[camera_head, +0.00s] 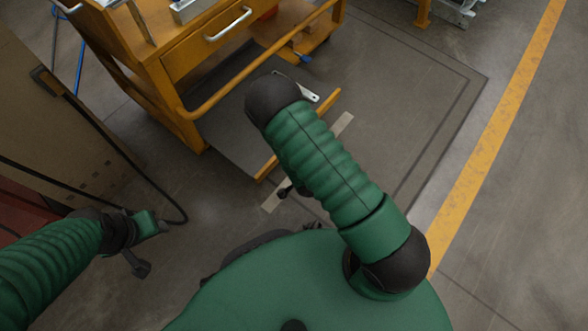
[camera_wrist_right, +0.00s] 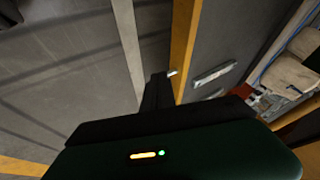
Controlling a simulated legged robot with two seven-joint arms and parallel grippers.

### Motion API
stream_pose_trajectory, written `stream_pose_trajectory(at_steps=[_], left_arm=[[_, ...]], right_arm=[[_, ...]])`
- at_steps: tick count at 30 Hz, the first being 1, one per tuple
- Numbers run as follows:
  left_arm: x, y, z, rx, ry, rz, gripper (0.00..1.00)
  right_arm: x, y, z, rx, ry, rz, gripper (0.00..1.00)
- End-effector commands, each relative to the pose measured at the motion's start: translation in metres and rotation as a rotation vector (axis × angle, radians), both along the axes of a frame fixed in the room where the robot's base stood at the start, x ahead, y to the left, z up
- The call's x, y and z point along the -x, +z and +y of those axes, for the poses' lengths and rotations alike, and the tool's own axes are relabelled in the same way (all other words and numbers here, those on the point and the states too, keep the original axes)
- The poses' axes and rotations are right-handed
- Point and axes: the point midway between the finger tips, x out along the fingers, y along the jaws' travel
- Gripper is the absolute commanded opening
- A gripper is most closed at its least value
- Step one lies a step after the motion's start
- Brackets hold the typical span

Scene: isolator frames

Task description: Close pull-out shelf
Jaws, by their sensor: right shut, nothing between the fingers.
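The pull-out shelf (camera_head: 232,130) is a dark grey panel extending out low from the yellow cart (camera_head: 150,75). Its yellow front edge (camera_head: 329,101) is partly hidden behind my right arm. In the right wrist view the yellow edge (camera_wrist_right: 187,40) runs beside my right gripper (camera_wrist_right: 158,90), whose dark fingers are shut and empty. They appear close to the edge; contact is unclear. In the head view only a small dark part of the right gripper (camera_head: 287,190) shows below the arm. My left gripper (camera_head: 140,262) hangs at the left, away from the shelf; its jaw opening is unclear.
A pale strip (camera_head: 342,125) runs parallel to the yellow edge. A cabinet (camera_head: 50,120) and black cable (camera_head: 150,180) stand left. Floor to the right is clear.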

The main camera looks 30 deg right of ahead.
Motion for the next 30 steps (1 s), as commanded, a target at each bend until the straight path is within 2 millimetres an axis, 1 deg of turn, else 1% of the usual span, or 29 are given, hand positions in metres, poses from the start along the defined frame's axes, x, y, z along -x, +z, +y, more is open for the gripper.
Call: stream_pose_trajectory(at_steps=[1,5,7,12,16,26,30], left_arm=[[0.000,-0.015,0.000,0.000,0.000,0.000,0.51],[0.000,-0.033,0.000,0.000,0.000,0.000,0.51],[0.000,-0.040,0.000,0.000,0.000,0.001,0.51],[0.000,-0.049,0.000,0.000,0.000,0.000,0.51],[0.000,-0.050,0.000,0.000,0.000,0.000,0.51],[0.000,-0.049,0.000,0.000,0.000,0.000,0.51],[0.000,-0.049,0.000,0.000,0.000,0.000,0.51]], right_arm=[[-0.007,-0.017,-0.002,0.001,0.001,-0.002,0.00],[-0.023,-0.039,-0.006,0.001,0.002,0.000,0.00],[-0.037,-0.035,0.001,0.000,0.006,-0.007,0.00],[-0.055,-0.033,0.008,0.001,0.004,-0.002,0.00],[-0.059,-0.030,0.009,0.000,0.001,-0.001,0.00],[-0.059,-0.029,0.010,0.000,0.001,0.001,0.00],[-0.065,-0.029,0.012,0.000,0.002,0.000,0.00]])
